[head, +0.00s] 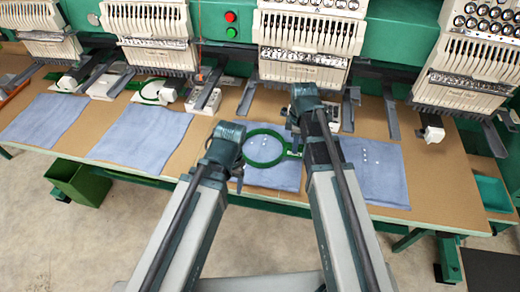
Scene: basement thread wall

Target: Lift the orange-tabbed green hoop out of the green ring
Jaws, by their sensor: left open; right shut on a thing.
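A green round frame (262,166) lies over a blue cloth on the table in the middle of the head view, with blue fabric showing through it. I cannot separate the hoop from the ring at this size, and no orange tab shows clearly. My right gripper (295,151) is at the frame's right side, shut on its green tab end; my arm partly hides the grip. My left gripper (239,169) is open beside the frame's left rim; whether it touches cannot be told.
Embroidery heads (308,38) stand along the back with dark arms below them. Other blue cloths (375,170) lie to either side with small white pieces on one. A green bin (80,184) is under the table at left. A teal tray (492,192) sits at right.

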